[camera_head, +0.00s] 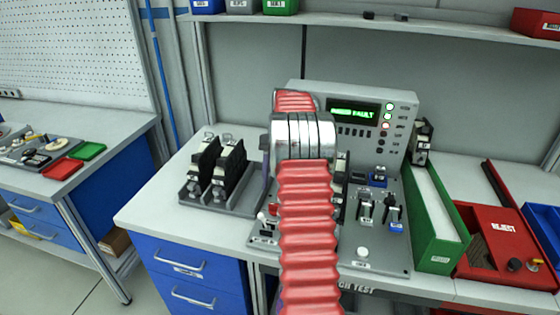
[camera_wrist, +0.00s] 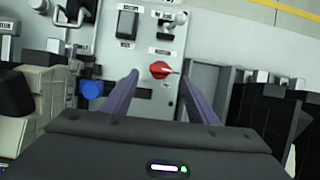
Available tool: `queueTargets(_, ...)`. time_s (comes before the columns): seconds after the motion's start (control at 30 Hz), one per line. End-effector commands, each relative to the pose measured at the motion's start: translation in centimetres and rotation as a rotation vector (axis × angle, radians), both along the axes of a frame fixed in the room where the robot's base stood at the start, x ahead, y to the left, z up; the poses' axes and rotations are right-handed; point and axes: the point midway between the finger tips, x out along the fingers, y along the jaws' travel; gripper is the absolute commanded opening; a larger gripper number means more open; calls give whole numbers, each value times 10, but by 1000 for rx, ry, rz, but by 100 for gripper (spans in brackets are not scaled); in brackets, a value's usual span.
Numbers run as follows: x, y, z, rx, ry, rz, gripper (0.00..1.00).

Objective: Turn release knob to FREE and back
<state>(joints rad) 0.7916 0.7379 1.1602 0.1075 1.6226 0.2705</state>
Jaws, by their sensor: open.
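The release knob (camera_wrist: 160,69) is red with a pale pointer directed to the right in the wrist view. It sits on a light grey panel (camera_wrist: 145,47). My gripper (camera_wrist: 160,76) is open, with one purple finger on each side of the knob. The fingers look apart from the knob, but their height above the panel is unclear. In the head view my red-sleeved arm hides most of the gripper and this part of the panel. The labels around the knob are too small to read. The console display (camera_head: 353,111) shows green text ending in FAULT.
A tray with black modules (camera_head: 231,161) stands left of the panel. A green bin (camera_head: 436,225) and a red REJECT box (camera_head: 500,243) stand at right. The bench's front left is clear.

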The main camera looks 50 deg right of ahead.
Motion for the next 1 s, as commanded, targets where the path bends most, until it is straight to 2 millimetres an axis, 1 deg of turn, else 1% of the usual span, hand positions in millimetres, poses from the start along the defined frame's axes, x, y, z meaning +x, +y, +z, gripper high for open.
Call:
queueTargets(0.1, 3, -6, 15, -1, 0, 0, 53)
queueTargets(0.3, 7, -15, 38, 0, 0, 0, 53)
queueTargets(0.5, 11, -22, 56, 0, 2, -1, 53)
queueTargets(0.7, 12, -25, 67, 0, 2, -1, 53)
queueTargets(1.0, 12, -26, 68, 1, 2, -1, 53)
